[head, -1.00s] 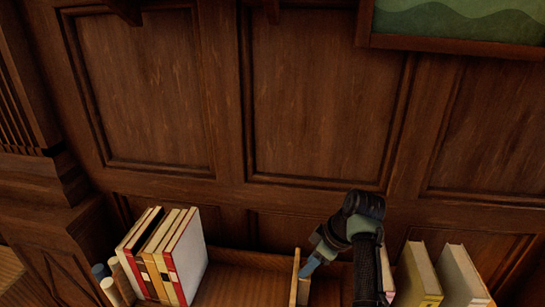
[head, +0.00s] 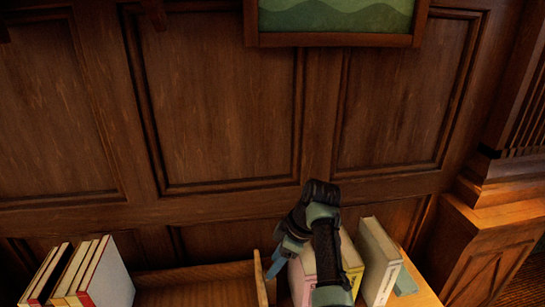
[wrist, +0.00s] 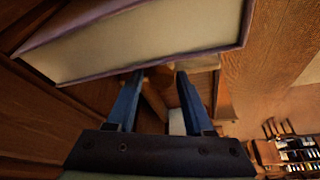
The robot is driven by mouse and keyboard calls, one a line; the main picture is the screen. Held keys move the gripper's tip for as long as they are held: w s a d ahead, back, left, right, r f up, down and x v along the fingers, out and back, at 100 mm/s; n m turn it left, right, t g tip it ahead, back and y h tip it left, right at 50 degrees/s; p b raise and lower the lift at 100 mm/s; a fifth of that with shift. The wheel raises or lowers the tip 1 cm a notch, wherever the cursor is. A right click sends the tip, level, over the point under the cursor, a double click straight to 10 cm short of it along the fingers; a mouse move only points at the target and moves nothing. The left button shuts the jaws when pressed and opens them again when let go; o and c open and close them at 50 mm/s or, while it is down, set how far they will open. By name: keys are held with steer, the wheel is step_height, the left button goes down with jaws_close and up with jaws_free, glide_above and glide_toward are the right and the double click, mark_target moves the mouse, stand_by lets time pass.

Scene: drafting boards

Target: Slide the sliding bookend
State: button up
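The sliding bookend, an upright light-wood panel (head: 260,281), stands on the shelf between two groups of books. My gripper (head: 272,272) reaches down close against its right side, and a blue finger shows there. In the wrist view the two blue fingers of my gripper (wrist: 159,78) stand apart, with brown wood between them. A book with a purple cover and cream pages (wrist: 140,42) lies just beyond the fingertips in the wrist view.
White, red-marked books (head: 100,275) stand at the left end of the shelf. Pink books (head: 302,280) and a cream book (head: 377,262) stand on the right, partly behind my arm. Bare shelf (head: 195,285) lies left of the bookend. The panelled wall (head: 230,120) rises behind.

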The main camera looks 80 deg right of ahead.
steer(key=shift+o, duration=1.1)
steer(key=shift+r, duration=0.1)
steer(key=p+v, duration=0.3)
steer(key=v, duration=0.9)
steer(key=shift+s+r, duration=0.2)
steer(key=shift+r, duration=0.15)
